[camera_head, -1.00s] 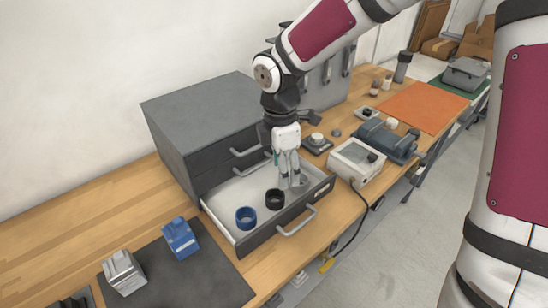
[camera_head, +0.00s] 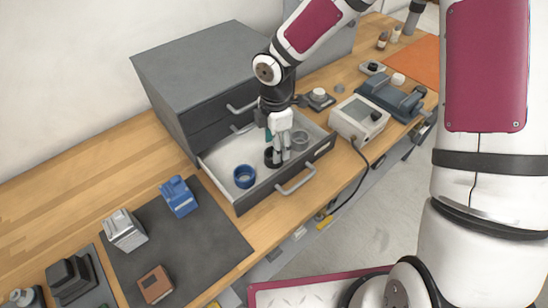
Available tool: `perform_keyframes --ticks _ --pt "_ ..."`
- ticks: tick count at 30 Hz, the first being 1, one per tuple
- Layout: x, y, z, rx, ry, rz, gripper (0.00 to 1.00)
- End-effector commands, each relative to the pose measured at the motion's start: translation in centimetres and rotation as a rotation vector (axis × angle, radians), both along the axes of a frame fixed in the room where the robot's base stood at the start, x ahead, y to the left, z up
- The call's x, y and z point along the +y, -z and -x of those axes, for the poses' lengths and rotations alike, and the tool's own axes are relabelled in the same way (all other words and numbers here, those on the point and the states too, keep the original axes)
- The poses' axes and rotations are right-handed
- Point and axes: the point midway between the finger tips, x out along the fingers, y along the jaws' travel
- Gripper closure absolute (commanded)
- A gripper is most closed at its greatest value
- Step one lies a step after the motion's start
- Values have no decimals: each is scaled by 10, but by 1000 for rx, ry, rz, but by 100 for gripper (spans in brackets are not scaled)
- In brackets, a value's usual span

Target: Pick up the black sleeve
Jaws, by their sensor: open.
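The black sleeve (camera_head: 269,158) stands in the open drawer (camera_head: 220,157) of the grey cabinet, partly hidden behind my gripper's fingers. My gripper (camera_head: 281,159) points down into the drawer, open, with its fingers at the right side of the black sleeve. I cannot tell whether a finger is inside the sleeve, touching it or just in front of it. A blue sleeve (camera_head: 245,177) stands to the left in the same drawer, and a grey ring (camera_head: 300,140) to the right.
The grey cabinet (camera_head: 195,75) rises behind the drawer. A dark mat (camera_head: 205,245) with a blue block (camera_head: 178,196) and a silver block (camera_head: 124,230) lies to the left. A device with a screen (camera_head: 358,118) stands right of the drawer.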

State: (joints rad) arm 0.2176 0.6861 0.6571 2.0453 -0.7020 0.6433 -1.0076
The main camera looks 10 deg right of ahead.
Motion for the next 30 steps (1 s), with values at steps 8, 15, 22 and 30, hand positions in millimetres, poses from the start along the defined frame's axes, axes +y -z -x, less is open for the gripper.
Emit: perform_keyframes --ticks 8,15,22,30 --pt "3 38 1 3 0 0 47" --pt "2 44 0 1 0 0 47" --pt "2 44 0 1 0 0 81" --pt "2 43 0 1 1 0 86"
